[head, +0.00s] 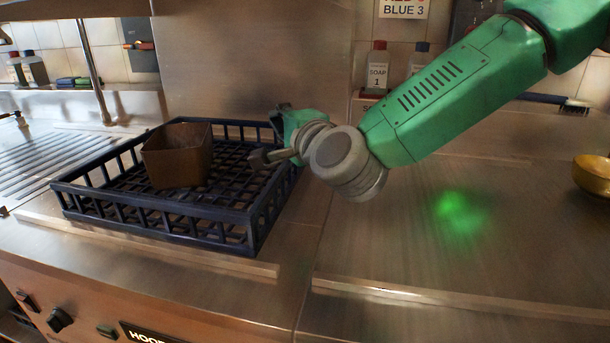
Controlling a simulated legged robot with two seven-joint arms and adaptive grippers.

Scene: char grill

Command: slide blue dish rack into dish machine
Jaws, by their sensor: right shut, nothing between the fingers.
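The blue dish rack (152,209) sits on the steel counter at left centre, a dark blue open lattice crate. A brown square container (178,158) stands inside it. My right gripper (264,153) is at the rack's right side, over its right rear part; it is shut with nothing held. Whether it touches the rack's rim is unclear. The steel housing (250,65) behind and above the rack appears to be the dish machine, with knobs and a partly cut-off label on its front below. My left gripper is not in view.
A ribbed drainboard (35,160) lies at the left. A soap bottle (377,68) stands on the back ledge behind my right arm. A gold bowl (594,174) sits at the far right. The right counter (420,255) is mostly clear, with a green glow on it.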

